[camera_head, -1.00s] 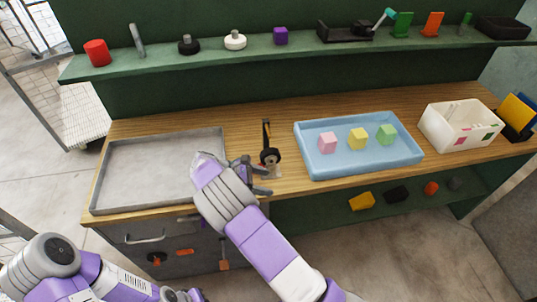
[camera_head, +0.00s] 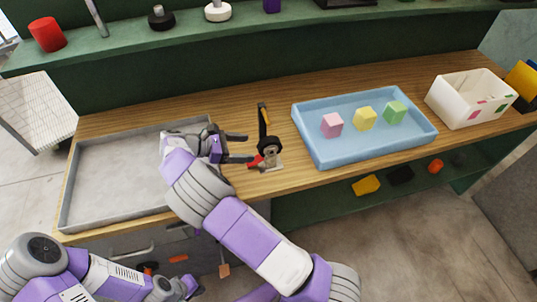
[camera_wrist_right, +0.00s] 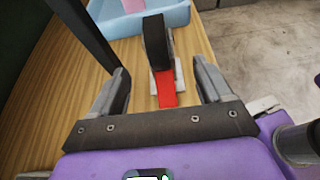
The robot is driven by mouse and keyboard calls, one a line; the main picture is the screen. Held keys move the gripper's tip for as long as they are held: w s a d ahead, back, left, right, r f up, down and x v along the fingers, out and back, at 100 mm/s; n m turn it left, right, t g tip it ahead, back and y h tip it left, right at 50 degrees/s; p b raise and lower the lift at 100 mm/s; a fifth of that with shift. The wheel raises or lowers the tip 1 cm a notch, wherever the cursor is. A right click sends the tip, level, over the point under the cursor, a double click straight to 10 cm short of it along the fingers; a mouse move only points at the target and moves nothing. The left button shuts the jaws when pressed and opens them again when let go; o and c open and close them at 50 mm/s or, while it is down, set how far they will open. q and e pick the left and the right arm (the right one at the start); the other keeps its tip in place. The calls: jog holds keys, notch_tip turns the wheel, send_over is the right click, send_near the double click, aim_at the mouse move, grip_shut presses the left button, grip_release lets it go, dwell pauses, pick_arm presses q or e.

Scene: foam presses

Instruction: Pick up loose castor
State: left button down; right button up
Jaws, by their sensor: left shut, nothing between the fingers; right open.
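The loose castor (camera_head: 267,153) stands on the wooden bench, between the grey tray and the blue tray. It has a black wheel, a pale metal plate and a red tab. My right gripper (camera_head: 248,148) is open and empty just left of it, fingers pointing towards it. In the right wrist view the castor's wheel (camera_wrist_right: 157,45) is ahead of the open gripper (camera_wrist_right: 163,90), and its red tab lies between the finger lines. I see no grip on it. My left gripper (camera_head: 182,289) is shut and empty, low in front of the bench.
The blue tray (camera_head: 316,156) with pink, yellow and green cubes is to the right. The grey tray (camera_head: 95,190) is left, partly under my right arm. A white bin (camera_head: 462,110) stands far right.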

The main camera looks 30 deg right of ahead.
aim_at(258, 148)
jog(key=x, duration=0.4)
jog(key=shift+d+f+b, duration=0.2)
jog(key=shift+d+b, duration=0.1)
jog(key=shift+b, duration=0.05)
jog(key=x, duration=0.2)
jog(key=b+x, duration=0.1)
jog(key=x, duration=0.1)
jog(key=shift+f, duration=0.35)
jog(key=shift+s+d+f, duration=0.1)
jog(key=shift+s+d, duration=0.05)
jog(key=shift+d, duration=0.3)
grip_shut()
